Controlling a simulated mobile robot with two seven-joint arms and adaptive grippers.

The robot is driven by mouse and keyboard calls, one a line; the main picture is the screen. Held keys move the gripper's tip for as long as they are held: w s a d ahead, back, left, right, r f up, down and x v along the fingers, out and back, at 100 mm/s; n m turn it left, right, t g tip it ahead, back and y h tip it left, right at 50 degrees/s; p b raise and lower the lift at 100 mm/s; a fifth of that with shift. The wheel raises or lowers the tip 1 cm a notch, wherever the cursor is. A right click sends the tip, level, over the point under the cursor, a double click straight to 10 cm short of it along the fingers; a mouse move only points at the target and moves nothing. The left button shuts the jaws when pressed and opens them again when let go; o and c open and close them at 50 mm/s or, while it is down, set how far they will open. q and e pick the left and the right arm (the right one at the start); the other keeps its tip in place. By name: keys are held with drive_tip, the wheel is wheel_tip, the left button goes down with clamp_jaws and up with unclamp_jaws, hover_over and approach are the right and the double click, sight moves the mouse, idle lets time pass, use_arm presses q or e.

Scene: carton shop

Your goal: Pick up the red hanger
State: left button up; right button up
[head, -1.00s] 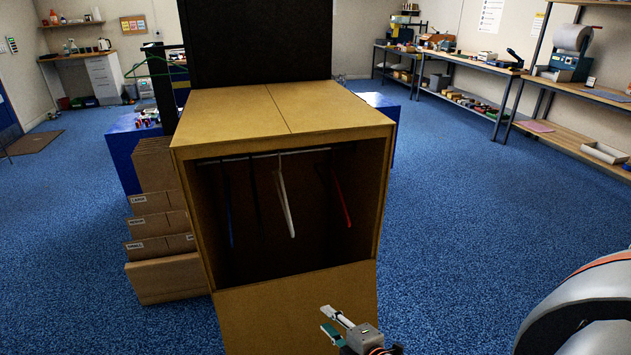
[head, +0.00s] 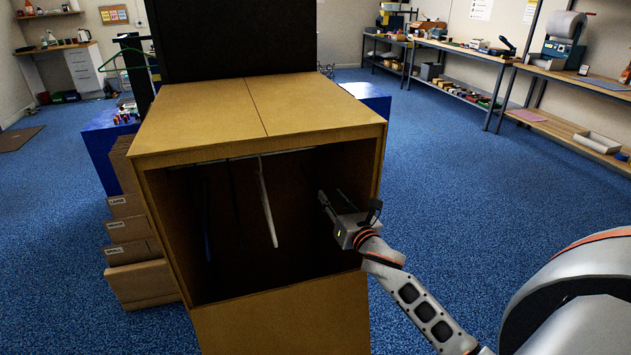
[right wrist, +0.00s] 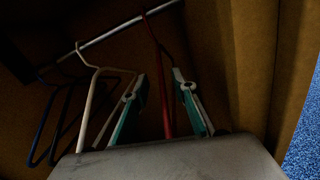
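The red hanger (right wrist: 158,70) hangs from the rail inside the carton in the right wrist view. In the head view it is hidden behind my right gripper. My right gripper (head: 348,206) is at the carton's open front, on the right side of the opening. In the right wrist view its two teal-padded fingers (right wrist: 160,108) are apart, with the red hanger's upright part showing between them. Whether either finger touches it I cannot tell. My left gripper is not in view.
A white hanger (head: 267,205) and a blue hanger (head: 207,225) hang left of my right gripper. The rail (right wrist: 110,33) runs above them. The carton (head: 255,318) has side walls and a front lip around the opening. Flat cartons (head: 135,252) stand at its left.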

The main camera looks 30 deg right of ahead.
sight(324, 186)
drive_tip(key=w, duration=0.4)
drive_tip(key=w+d, duration=0.1)
drive_tip(key=shift+w, duration=0.4)
clamp_jaws()
